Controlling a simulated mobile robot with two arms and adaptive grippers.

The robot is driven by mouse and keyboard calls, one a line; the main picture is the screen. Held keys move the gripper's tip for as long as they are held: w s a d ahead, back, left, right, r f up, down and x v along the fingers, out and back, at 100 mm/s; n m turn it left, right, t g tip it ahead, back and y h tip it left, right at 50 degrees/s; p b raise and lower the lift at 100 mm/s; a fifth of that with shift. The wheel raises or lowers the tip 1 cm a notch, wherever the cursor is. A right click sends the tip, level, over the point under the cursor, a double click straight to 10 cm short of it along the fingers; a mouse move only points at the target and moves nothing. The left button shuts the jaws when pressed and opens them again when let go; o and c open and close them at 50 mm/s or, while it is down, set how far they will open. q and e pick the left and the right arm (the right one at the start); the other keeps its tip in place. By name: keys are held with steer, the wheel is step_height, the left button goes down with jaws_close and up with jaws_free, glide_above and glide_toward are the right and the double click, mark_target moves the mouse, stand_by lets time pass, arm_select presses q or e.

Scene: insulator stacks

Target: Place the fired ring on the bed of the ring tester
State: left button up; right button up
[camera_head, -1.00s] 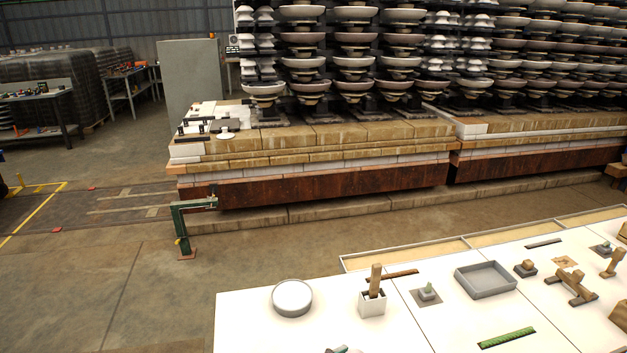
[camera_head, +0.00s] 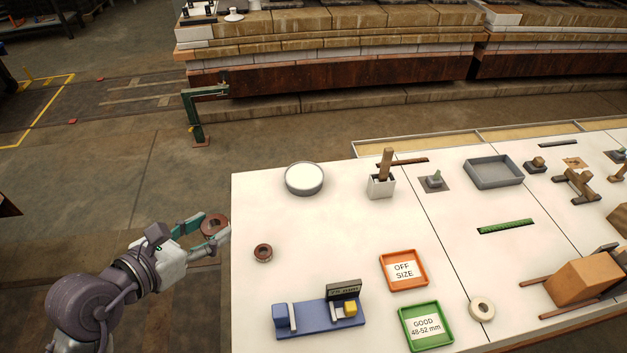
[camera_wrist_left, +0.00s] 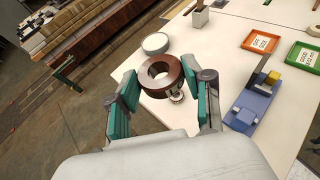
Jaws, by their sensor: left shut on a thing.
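My left gripper (camera_head: 208,226) is shut on a brown fired ring (camera_head: 214,224) beside the table's left edge. In the left wrist view, the ring (camera_wrist_left: 160,74) sits between the fingertips, its hole showing. The blue ring tester (camera_head: 313,321) stands on the near part of the white table, right of the gripper. It has a blue block at its left end, a dark display and a yellow block at its right. The tester also shows at the right in the left wrist view (camera_wrist_left: 247,108). My right gripper is not in view.
A smaller brown ring (camera_head: 263,253) lies on the table between gripper and tester. An orange OFF SIZE tray (camera_head: 404,285), a green GOOD tray (camera_head: 445,339) and a pale roll (camera_head: 481,310) are right of the tester. A round grey dish (camera_head: 304,179) stands farther back.

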arm_select(q)
steer(key=shift+d+f, duration=0.15)
steer(key=shift+d, duration=0.2)
steer(key=s+d+f+m+g+h+b, duration=0.2)
steer(key=s+d+f+m+g+b, duration=0.1)
steer(key=d, duration=0.5)
steer(key=s+d+f+m+g+h+b, duration=0.2)
steer(key=s+d+f+m, duration=0.15)
steer(key=d, duration=0.55)
steer(key=s+d+f+m+g+h+b, duration=0.2)
steer(key=s+d+f+g+b, duration=0.15)
steer(key=d, duration=0.45)
glide_above(300, 319)
steer(key=shift+t, duration=0.35)
step_height(300, 319, down, 7)
steer(key=shift+w+r, duration=0.1)
step_height(300, 319, down, 4)
steer(key=shift+f, duration=0.1)
